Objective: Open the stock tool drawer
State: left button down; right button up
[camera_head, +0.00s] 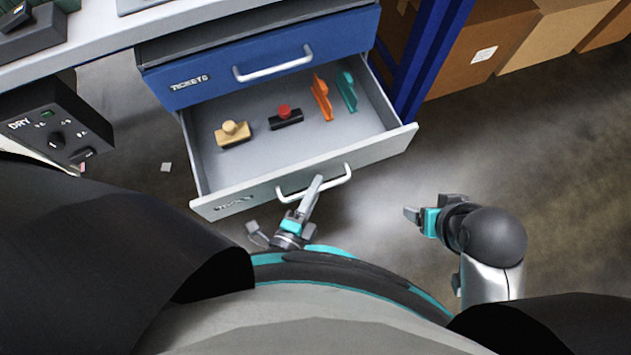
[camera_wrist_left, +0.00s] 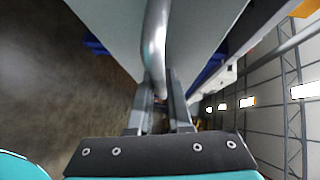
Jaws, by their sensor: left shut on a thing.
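The lower drawer, light grey (camera_head: 360,155), is pulled well out of the cabinet, and its inside shows. Its front label is too small to read. Its pale bar handle (camera_head: 335,182) is on the front face. My left gripper (camera_head: 315,184) is shut on this handle. In the left wrist view, the handle bar (camera_wrist_left: 154,50) runs down between the fingers of the left gripper (camera_wrist_left: 161,100). My right gripper (camera_head: 412,214) is apart from the drawer, to its lower right; its finger gap is not clear.
A wooden-handled block (camera_head: 232,132), a red-knobbed black block (camera_head: 286,117), an orange tool (camera_head: 321,98) and a teal tool (camera_head: 346,91) lie in the drawer. The blue upper drawer (camera_head: 215,82) is shut. Cardboard boxes (camera_head: 485,45) stand behind a blue post (camera_head: 425,60).

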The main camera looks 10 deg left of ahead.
dwell(0.3)
pick_arm(q)
jog(key=c, duration=0.8)
grip_release()
jog(key=shift+c, duration=0.2)
